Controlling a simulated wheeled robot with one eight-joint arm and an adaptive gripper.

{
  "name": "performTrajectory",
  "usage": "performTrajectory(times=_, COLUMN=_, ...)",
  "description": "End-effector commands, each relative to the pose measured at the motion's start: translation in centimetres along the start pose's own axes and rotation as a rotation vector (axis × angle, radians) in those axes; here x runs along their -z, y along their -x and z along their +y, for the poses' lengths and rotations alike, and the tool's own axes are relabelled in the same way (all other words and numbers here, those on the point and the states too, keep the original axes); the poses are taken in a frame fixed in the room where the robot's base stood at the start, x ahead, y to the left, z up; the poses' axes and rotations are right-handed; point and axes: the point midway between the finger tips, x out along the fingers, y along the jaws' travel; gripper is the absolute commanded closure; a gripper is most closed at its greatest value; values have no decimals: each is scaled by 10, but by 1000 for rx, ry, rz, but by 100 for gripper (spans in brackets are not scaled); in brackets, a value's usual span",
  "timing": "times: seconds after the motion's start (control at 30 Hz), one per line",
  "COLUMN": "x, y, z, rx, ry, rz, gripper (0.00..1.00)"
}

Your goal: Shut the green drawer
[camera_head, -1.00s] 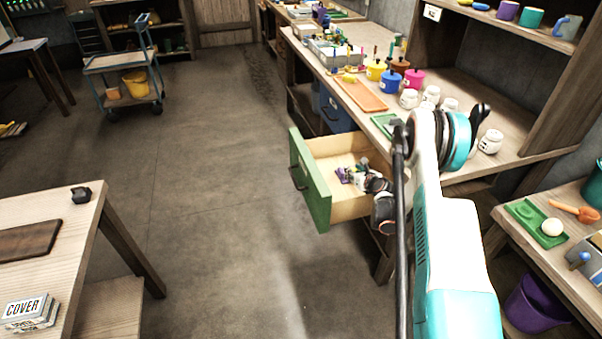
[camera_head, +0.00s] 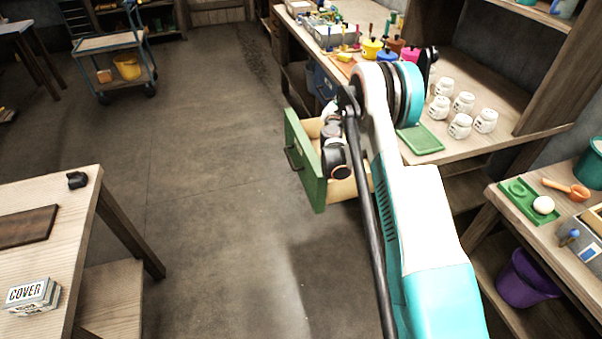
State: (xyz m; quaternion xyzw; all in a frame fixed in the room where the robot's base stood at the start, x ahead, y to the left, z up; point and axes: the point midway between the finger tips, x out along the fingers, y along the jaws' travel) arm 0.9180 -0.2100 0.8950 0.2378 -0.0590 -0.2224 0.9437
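The green drawer (camera_head: 304,162) stands pulled out from the long workbench. It has a green front with a dark handle (camera_head: 292,158) facing left and pale wooden sides. The end of my arm, with my gripper (camera_head: 331,135), is over the drawer, just right of its green front in the picture. The fingers cannot be made out, and I cannot tell whether they touch the drawer. My arm hides most of the drawer's inside and its right part.
The workbench (camera_head: 478,157) carries white jars (camera_head: 460,125), coloured pots and a green tray (camera_head: 420,139). A table (camera_head: 70,225) stands at the left and a side table (camera_head: 545,236) at the right. The floor (camera_head: 210,170) left of the drawer is clear.

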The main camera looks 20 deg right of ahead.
Motion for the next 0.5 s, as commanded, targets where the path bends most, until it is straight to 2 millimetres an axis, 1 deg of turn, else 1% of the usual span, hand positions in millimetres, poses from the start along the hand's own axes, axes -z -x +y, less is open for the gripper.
performTrajectory(times=0.03, x=0, y=3, z=9, rx=75, ry=-61, rz=-2, gripper=100)
performTrajectory(times=0.07, x=2, y=6, z=10, rx=127, ry=-96, rz=1, gripper=100)
performTrajectory(times=0.13, x=11, y=16, z=12, rx=257, ry=-169, rz=26, gripper=100)
performTrajectory(times=0.17, x=18, y=23, z=13, rx=314, ry=-196, rz=44, gripper=100)
performTrajectory(times=0.27, x=46, y=54, z=19, rx=512, ry=-268, rz=138, gripper=100)
performTrajectory(times=0.3, x=60, y=70, z=24, rx=590, ry=-287, rz=189, gripper=100)
performTrajectory(times=0.37, x=82, y=100, z=33, rx=707, ry=-305, rz=278, gripper=100)
performTrajectory(times=0.4, x=95, y=121, z=42, rx=779, ry=-309, rz=341, gripper=100)
performTrajectory(times=0.47, x=114, y=155, z=54, rx=879, ry=-305, rz=440, gripper=100)
performTrajectory(times=0.5, x=123, y=177, z=63, rx=937, ry=-297, rz=505, gripper=100)
